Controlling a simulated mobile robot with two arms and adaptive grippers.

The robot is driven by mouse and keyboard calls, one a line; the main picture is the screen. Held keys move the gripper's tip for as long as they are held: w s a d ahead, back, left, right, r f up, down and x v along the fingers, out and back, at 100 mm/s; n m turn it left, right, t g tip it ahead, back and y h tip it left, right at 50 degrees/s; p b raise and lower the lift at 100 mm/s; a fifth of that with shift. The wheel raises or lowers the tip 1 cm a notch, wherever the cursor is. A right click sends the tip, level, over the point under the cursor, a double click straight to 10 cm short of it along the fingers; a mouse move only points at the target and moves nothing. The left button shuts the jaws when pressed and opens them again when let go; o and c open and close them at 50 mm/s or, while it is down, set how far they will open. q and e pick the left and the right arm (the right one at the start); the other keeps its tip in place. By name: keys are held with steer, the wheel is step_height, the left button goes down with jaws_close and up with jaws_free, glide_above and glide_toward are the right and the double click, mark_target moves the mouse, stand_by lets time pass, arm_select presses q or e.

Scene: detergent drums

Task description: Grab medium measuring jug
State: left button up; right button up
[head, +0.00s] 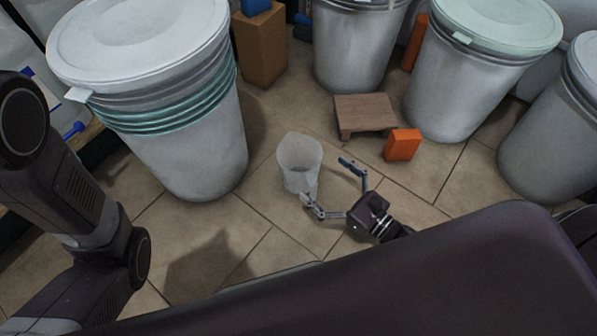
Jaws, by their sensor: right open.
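A translucent whitish measuring jug (300,160) stands on the tiled floor near the middle of the head view. My right gripper (325,187) is open, with its two fingers spread toward the jug. Its lower-left finger overlaps the jug's lower right side in the picture; I cannot tell whether they touch. The other finger is to the right of the jug, apart from it. Nothing shows between the fingers. My left arm comes in at the left edge, but its gripper is not visible.
A large lidded drum (185,140) stands left of the jug. More drums (455,85) stand at the back and right. A low wooden stool (365,112) and an orange box (402,145) are behind my right gripper. Floor tiles (215,240) in front of the jug are clear.

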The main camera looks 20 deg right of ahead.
steer(key=shift+w+a, duration=0.25)
steer(key=shift+w, duration=0.15)
steer(key=shift+b+x, duration=0.65)
steer(key=shift+x, duration=0.25)
steer(key=b+x, duration=0.3)
steer(key=x, duration=0.2)
steer(key=shift+w+d+r, duration=0.1)
steer(key=shift+w+r, duration=0.05)
steer(key=c, duration=1.5)
